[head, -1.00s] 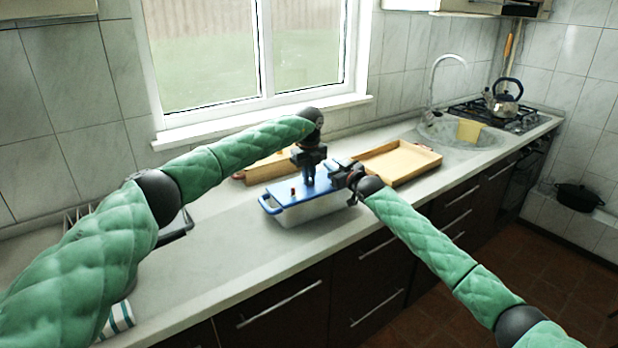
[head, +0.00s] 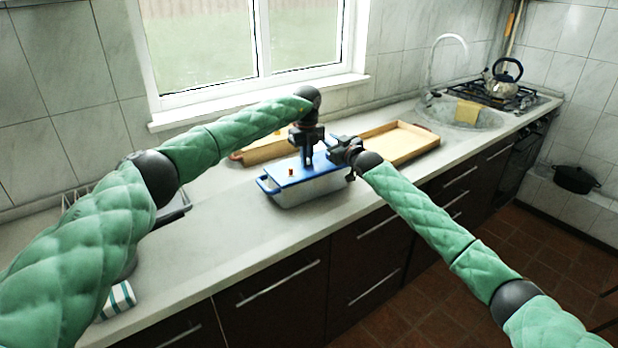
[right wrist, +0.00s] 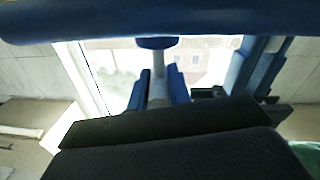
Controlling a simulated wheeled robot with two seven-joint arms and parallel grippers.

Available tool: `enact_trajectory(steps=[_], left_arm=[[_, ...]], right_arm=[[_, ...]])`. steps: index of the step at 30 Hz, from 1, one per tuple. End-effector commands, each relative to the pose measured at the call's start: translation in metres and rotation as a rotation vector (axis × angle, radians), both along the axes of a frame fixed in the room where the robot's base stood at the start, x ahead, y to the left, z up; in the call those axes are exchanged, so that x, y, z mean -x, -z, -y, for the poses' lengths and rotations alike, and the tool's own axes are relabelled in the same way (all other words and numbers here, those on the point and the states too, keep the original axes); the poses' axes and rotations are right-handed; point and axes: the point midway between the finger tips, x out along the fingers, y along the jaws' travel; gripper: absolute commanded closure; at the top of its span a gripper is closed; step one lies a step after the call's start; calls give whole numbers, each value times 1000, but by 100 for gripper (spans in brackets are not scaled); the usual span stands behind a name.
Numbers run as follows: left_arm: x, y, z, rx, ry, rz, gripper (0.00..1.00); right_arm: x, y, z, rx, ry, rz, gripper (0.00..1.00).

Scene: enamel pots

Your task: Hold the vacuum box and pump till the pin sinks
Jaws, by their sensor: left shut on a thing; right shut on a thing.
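The vacuum box (head: 310,189) has a pale body and a blue lid (head: 281,179), and stands on the counter. A blue handle (head: 266,186) sticks out at its left end. A small red pin (head: 290,171) stands up from the lid. My left gripper (head: 307,158) points down over the lid, shut on the pump, which it mostly hides. My right gripper (head: 340,152) is shut at the box's right end, where the handle is hidden. The right wrist view shows a blue knob on a pale shaft (right wrist: 158,62) and a blue bar (right wrist: 150,22) across the top.
A wooden tray (head: 402,141) lies right of the box, and another wooden piece (head: 262,152) lies behind it. A dish rack and a striped cloth (head: 117,299) are at the left. A sink (head: 465,112) and kettle (head: 503,84) are farther right. The counter in front is clear.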

Motion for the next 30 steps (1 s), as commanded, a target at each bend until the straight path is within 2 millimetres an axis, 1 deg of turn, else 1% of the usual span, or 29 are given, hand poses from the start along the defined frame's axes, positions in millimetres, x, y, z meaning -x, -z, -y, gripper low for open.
enact_trajectory(steps=[1,3,13,23,30], left_arm=[[0,0,-1,-1,-1,-1,100],[0,0,-1,-1,-1,-1,100],[0,1,-1,0,-1,-1,100],[0,1,-1,0,-1,-1,100],[0,1,-1,0,-1,-1,100]], right_arm=[[0,-5,1,-1,0,3,100],[-1,-10,1,-1,0,3,100],[-1,-27,1,-1,0,4,100],[-1,-27,1,-1,0,3,100],[-1,-17,1,0,2,0,100]])
